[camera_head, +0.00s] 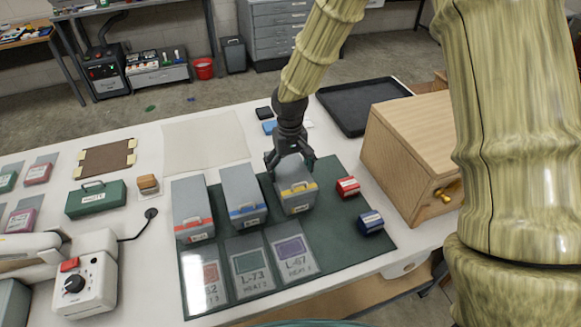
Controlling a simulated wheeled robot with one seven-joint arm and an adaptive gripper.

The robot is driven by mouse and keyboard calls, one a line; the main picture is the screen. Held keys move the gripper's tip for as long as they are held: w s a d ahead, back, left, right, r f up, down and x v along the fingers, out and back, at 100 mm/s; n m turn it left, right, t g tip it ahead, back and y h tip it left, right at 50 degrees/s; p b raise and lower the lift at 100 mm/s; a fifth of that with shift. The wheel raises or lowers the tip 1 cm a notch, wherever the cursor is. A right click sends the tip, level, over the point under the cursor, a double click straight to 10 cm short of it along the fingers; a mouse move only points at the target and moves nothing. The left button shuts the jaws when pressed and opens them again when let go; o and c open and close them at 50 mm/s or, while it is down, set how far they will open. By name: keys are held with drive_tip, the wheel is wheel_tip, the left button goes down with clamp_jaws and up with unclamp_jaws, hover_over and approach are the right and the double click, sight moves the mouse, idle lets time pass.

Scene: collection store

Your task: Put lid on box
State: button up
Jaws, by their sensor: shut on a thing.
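Three grey boxes stand in a row on a dark green mat (345,240): a red-banded box (193,205), a blue-banded box (242,192) and a yellow-banded box (297,199). My gripper (289,162) points down at the far end of the yellow-banded box. Its fingers are spread around the grey lid (293,172) and shut on it. The lid appears to be on or just above this box; I cannot tell whether it is fully seated. The fingers hide part of the lid's far end.
A small red box (347,187) and a small blue box (370,222) sit right of the yellow-banded box. A wooden cabinet (410,140) stands further right, with a black tray (362,105) behind. Labelled cards (248,265) lie in front. A green case (96,200) is left.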

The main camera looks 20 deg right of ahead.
drive_tip(key=shift+f, duration=1.1)
idle(1.4)
drive_tip(key=o, duration=0.7)
drive_tip(key=shift+o, duration=0.2)
wheel_tip(320, 180, up, 12)
idle(0.5)
